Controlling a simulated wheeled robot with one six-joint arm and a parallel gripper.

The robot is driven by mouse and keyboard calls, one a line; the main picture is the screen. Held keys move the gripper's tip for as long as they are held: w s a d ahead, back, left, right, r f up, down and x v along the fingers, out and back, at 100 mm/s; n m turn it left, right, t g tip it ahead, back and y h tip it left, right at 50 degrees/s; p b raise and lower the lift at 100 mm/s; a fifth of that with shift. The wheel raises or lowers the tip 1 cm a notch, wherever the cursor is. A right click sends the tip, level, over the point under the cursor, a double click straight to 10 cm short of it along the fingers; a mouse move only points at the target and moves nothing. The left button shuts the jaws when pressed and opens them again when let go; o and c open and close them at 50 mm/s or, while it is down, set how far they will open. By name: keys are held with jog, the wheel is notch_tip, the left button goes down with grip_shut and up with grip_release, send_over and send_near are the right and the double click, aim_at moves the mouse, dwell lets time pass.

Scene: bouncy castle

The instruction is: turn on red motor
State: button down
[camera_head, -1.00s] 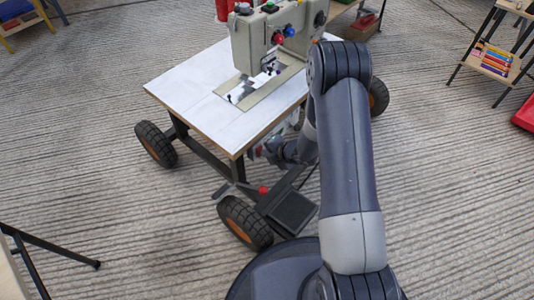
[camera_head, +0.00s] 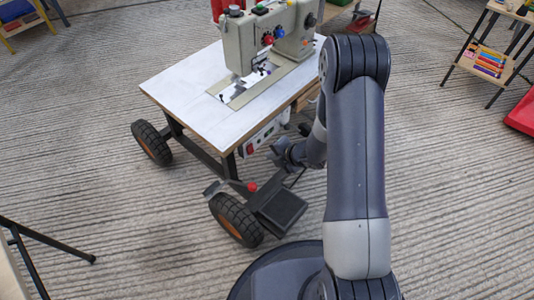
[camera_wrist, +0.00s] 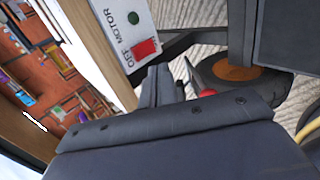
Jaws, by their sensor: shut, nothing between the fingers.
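A white switch box (camera_head: 267,134) is mounted under the front right edge of the sewing machine table (camera_head: 190,85). A red switch (camera_head: 250,148) sits at its near end. In the wrist view the box's panel (camera_wrist: 118,30) reads MOTOR and OFF, with the red switch (camera_wrist: 146,48) and a round green button or lamp (camera_wrist: 133,18). My gripper (camera_head: 277,152) is shut and empty, just right of and below the red switch. In the wrist view my gripper's fingers (camera_wrist: 157,85) lie close to the switch; I cannot tell whether they touch it.
The sewing machine (camera_head: 265,40) stands on the table. A lever with a red knob (camera_head: 252,187), a dark pedal plate (camera_head: 280,210) and a black wheel (camera_head: 236,220) are below the switch box. A small shelf (camera_head: 490,60) stands far right.

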jog(key=p+v, duration=0.1)
jog(key=v, duration=0.4)
jog(key=shift+r, duration=0.1)
